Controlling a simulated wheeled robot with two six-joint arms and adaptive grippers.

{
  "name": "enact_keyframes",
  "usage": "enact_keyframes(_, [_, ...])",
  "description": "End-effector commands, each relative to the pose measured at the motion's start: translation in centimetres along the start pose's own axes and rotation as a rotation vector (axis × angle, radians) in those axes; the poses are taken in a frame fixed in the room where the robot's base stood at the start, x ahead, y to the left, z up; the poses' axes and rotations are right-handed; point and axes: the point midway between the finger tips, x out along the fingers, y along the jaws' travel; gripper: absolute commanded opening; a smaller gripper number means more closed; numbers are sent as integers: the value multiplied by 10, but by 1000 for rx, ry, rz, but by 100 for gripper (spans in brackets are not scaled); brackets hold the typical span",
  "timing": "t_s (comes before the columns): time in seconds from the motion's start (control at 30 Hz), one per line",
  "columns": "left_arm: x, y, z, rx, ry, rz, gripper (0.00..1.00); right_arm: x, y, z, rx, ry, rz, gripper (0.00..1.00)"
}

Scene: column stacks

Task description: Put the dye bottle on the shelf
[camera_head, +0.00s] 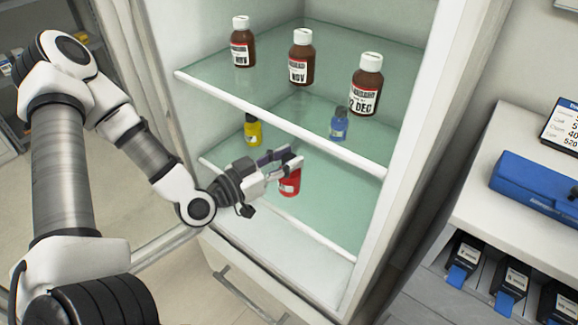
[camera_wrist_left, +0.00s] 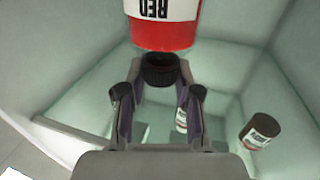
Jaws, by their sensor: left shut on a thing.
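The dye bottle is a small red bottle (camera_head: 289,183) with a black cap, inside the open cabinet over the lower glass shelf (camera_head: 318,215). In the left wrist view the bottle (camera_wrist_left: 162,30) is large at the top, its "RED" label upside down and its black cap (camera_wrist_left: 160,70) between my fingers. My left gripper (camera_head: 289,160) is shut on the cap from the left. I cannot tell whether the bottle's base touches the shelf. The fingers partly hide its top. My right gripper is not in view.
A yellow bottle (camera_head: 253,131) and a blue bottle (camera_head: 339,125) stand behind on the lower level. The upper glass shelf (camera_head: 270,120) holds brown bottles (camera_head: 301,60) above my gripper. Free room lies at the lower shelf's front right. A blue case (camera_head: 535,185) sits on the right counter.

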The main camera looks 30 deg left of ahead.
Motion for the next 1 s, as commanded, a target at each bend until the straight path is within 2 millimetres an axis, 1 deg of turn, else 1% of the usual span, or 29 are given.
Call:
enact_keyframes(0.03, [6,-9,10,6,12,-7,0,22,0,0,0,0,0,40])
enact_keyframes(0.13, [15,-20,10,1,13,-5,0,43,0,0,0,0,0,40])
enact_keyframes(0.17, [22,-28,4,8,5,-4,0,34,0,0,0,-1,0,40])
enact_keyframes(0.2, [28,-36,4,8,1,-3,0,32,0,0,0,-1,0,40])
enact_keyframes(0.3, [41,-52,7,7,0,-2,0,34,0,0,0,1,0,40])
enact_keyframes(0.4, [47,-59,10,4,-2,-1,0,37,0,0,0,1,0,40])
enact_keyframes(0.6, [47,-59,43,3,-4,1,0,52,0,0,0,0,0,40])
enact_keyframes(0.83, [47,-59,42,1,-1,-1,0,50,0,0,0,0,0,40])
enact_keyframes(0.93, [47,-59,46,1,-1,-1,0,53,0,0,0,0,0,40])
enact_keyframes(0.97, [47,-59,46,1,-2,-1,36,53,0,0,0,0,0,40])
enact_keyframes(1.0, [47,-59,45,1,-1,-1,50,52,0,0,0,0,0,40])
